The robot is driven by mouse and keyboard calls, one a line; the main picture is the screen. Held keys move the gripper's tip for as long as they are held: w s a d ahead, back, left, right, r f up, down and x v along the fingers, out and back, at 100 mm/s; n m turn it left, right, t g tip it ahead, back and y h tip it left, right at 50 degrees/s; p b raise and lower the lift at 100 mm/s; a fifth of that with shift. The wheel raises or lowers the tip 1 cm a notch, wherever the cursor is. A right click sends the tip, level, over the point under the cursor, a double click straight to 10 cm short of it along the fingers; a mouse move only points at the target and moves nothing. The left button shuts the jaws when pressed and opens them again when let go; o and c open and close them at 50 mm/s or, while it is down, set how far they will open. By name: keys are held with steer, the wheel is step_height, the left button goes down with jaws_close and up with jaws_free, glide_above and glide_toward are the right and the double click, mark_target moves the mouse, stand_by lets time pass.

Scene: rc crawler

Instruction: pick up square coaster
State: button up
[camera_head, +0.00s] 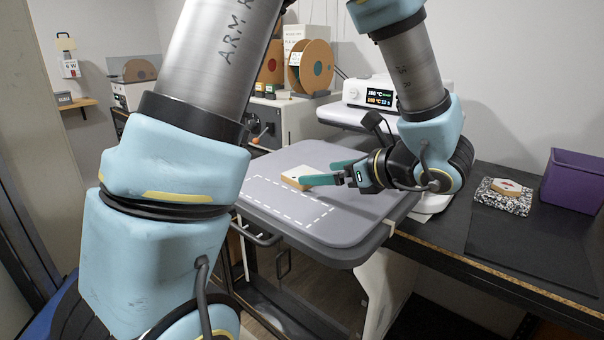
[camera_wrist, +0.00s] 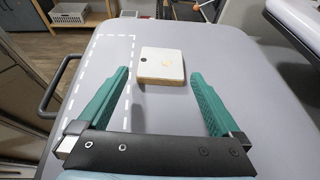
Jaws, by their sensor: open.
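The square coaster (camera_wrist: 161,64) lies flat on the grey pad of the press. It has a white top with a dark round spot near one corner and a light wood-coloured edge. It also shows in the head view (camera_head: 297,177), partly behind my gripper's fingers. My gripper (camera_wrist: 158,76) has two teal fingers spread apart, one on each side of the coaster's near part, with clear gaps to it. In the head view my gripper (camera_head: 322,172) reaches in from the right, low over the pad. Nothing is held between the fingers.
The grey pad (camera_head: 340,228) has a dashed white rectangle and is mostly bare. The press's upper part with a display (camera_head: 380,97) stands behind it. A hexagonal coaster on a speckled block (camera_head: 503,196) and a purple bin (camera_head: 576,180) are on the dark bench at right.

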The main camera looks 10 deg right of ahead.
mark_target(303, 173)
steer(key=shift+p+x, duration=1.15)
steer(key=shift+x, duration=1.55)
steer(key=shift+d, duration=0.1)
steer(key=shift+c, duration=0.2)
steer(key=c, duration=1)
steer(key=shift+r, duration=0.1)
